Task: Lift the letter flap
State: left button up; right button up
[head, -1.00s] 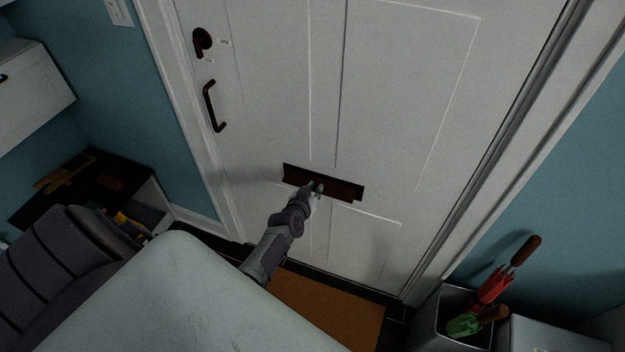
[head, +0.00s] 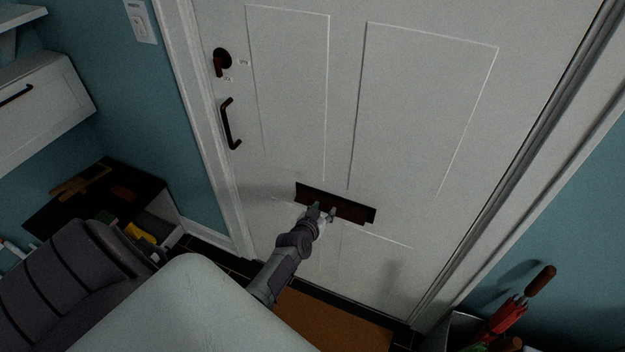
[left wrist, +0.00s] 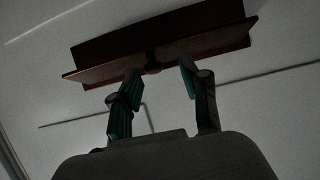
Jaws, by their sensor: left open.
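The dark red-brown letter flap (head: 350,208) is on the lower middle of the white door (head: 410,110). In the left wrist view the flap (left wrist: 210,45) stands out at an angle from its back plate (left wrist: 130,32), with a small knob (left wrist: 152,67) at its lower edge. My left gripper (head: 322,211) is open at the flap's lower edge. In the left wrist view its two fingers (left wrist: 160,70) stand either side of the knob, with a gap to it. Whether a fingertip touches the flap I cannot tell. My right gripper is not in view.
A door handle (head: 229,125) and a lock (head: 221,61) are at the door's left side. An orange mat (head: 330,322) lies below. A bin with umbrellas (head: 505,318) stands at the lower right, and a dark-topped shelf unit (head: 90,190) at the left.

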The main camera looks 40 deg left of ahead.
pick_arm(q)
jog(key=a+v, duration=0.1)
jog(key=v, duration=1.1)
jog(key=shift+s+f, duration=0.1)
jog(key=shift+s, duration=0.05)
jog(key=s+d+f+m+g+h, duration=0.1)
jog(key=s+d+f+g, duration=0.2)
jog(key=f, duration=0.4)
jog(key=s+d+f+h, duration=0.1)
jog(key=s+d+f, duration=0.35)
jog(key=f, duration=0.25)
jog(key=s+d+f+m+g+h, duration=0.1)
jog(key=s+d+f+g, duration=0.1)
jog(key=s+f, duration=0.3)
jog(key=s+f+m+g, duration=0.1)
jog(key=s+f+g, duration=0.1)
jog(key=s+f, duration=0.3)
jog(key=s+d+f+m+g, duration=0.1)
jog(key=s+f, duration=0.4)
jog(key=s, duration=0.7)
jog(key=s+d+f+m+g, duration=0.1)
jog(key=s+f+g, duration=0.2)
jog(key=s, duration=0.6)
jog(key=shift+f+g, duration=0.4)
jog(key=shift+f, duration=0.55)
jog(key=shift+s+d, duration=0.1)
jog(key=shift+d, duration=0.05)
